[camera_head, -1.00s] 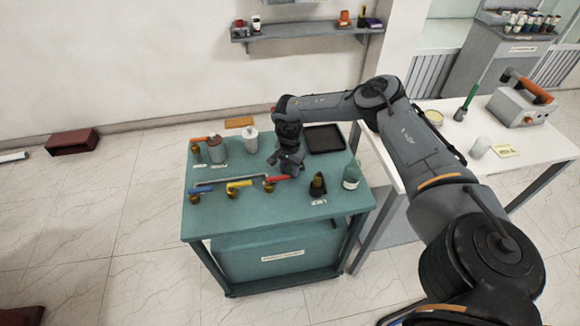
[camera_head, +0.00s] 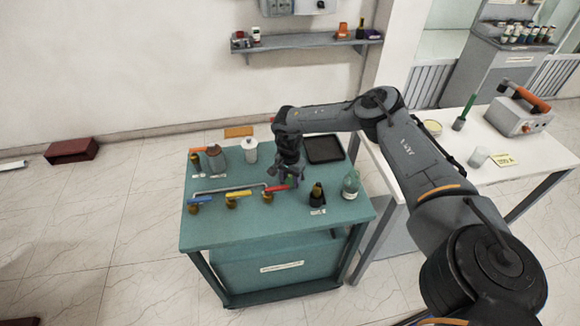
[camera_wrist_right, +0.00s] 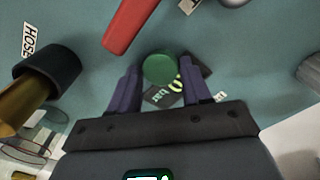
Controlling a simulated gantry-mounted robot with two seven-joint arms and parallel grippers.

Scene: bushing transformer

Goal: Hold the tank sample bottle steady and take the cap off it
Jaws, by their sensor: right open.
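My right gripper (camera_head: 287,182) points down over the green table, close to a red handle. It is open. In the right wrist view, a round green cap (camera_wrist_right: 160,69) lies between the two fingers of the gripper (camera_wrist_right: 161,88), with a gap on both sides. A dark shape and a partly covered label (camera_wrist_right: 162,95) show beside the cap. Its bottle body is mostly hidden under it, and I cannot read the label surely. My left gripper is not in view.
The red handle (camera_wrist_right: 128,25) lies close to the fingers. Yellow (camera_head: 238,193) and blue (camera_head: 199,199) handles sit further left. A clear greenish bottle (camera_head: 351,187) stands at the table's right edge. A black tray (camera_head: 325,149) and a white canister (camera_head: 250,152) are behind.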

